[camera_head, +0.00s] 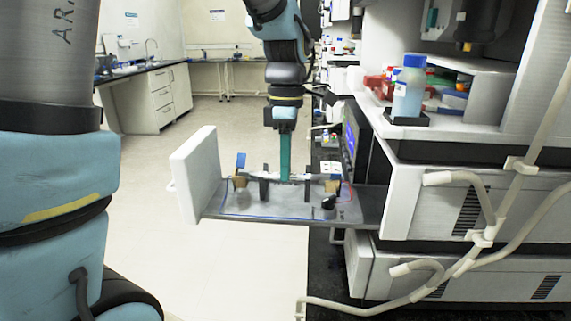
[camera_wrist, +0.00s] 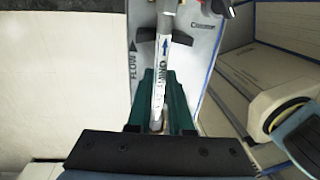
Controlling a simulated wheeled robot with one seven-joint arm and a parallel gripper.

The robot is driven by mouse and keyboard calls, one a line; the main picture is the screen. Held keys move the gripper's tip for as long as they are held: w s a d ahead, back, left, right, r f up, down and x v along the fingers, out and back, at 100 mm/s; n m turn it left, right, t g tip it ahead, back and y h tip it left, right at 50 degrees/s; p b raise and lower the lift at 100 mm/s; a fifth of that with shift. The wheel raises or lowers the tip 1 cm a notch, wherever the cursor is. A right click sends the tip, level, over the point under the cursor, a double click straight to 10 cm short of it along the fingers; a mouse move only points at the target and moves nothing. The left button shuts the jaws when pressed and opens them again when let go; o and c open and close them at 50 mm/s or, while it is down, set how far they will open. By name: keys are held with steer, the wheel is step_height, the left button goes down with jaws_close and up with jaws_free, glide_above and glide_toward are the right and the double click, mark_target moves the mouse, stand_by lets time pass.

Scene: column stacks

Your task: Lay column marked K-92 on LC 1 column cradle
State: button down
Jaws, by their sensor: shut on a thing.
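A slim silver column (camera_wrist: 158,90) with a white label and a blue arrow runs lengthwise in the wrist view. Its label text is too small to read as K-92. In the head view it is a thin pale rod (camera_head: 298,177) lying level. The cradle has black upright supports (camera_head: 263,189) on a grey tray (camera_head: 285,209). The column is at the height of the support tops; I cannot tell whether it rests in them.
A white upright panel (camera_head: 202,172) closes the tray's left end. A black knob (camera_head: 328,202) stands at its front right. Instrument housings (camera_head: 470,205), pale tubing (camera_head: 435,179) and a blue-capped bottle (camera_head: 409,90) are at right. Open floor lies left.

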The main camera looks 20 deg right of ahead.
steer(key=shift+f, duration=0.2)
steer(key=c, duration=0.7)
jaws_free()
steer(key=shift+c, duration=0.2)
